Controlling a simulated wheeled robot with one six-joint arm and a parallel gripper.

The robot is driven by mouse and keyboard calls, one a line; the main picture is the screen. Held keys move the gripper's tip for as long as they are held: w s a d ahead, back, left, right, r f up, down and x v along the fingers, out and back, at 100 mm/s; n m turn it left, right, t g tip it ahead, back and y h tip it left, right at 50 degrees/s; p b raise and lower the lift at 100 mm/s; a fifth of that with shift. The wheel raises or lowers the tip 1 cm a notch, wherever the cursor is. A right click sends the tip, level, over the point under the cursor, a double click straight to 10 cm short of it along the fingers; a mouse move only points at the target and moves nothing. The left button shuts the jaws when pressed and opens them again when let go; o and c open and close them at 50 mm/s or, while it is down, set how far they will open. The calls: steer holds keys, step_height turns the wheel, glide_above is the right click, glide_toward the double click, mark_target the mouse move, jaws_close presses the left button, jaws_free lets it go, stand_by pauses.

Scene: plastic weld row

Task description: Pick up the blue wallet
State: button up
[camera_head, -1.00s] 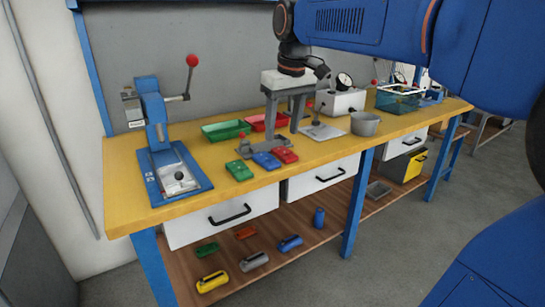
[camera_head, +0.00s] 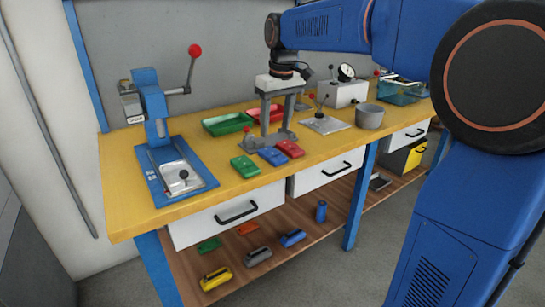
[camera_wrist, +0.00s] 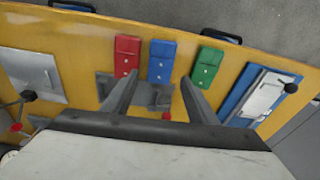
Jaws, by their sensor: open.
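The blue wallet (camera_head: 272,156) lies flat on the yellow bench top, between a green wallet (camera_head: 245,166) and a red wallet (camera_head: 290,148). In the wrist view the blue wallet (camera_wrist: 162,61) is centred beyond my fingertips, with the red one to its left and the green one to its right. My gripper (camera_head: 274,132) is open and empty. It points down above the bench, behind the wallets in the head view. In the wrist view its two fingers (camera_wrist: 161,79) are spread wide, and the blue wallet shows in line with the gap between them.
A grey fixture (camera_wrist: 150,94) stands below my fingers. A blue press (camera_head: 160,130) stands at the left. Green and red trays (camera_head: 228,124), a grey cup (camera_head: 369,116) and a lever plate (camera_head: 325,124) are near my gripper. Several small items lie on the lower shelf (camera_head: 270,248).

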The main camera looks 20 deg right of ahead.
mark_target(272, 153)
steer(key=f, duration=0.6)
steer(key=w+f, duration=0.1)
steer(key=f, duration=0.2)
steer(key=shift+a, duration=0.3)
steer(key=shift+r, duration=0.1)
steer(key=c, duration=0.8)
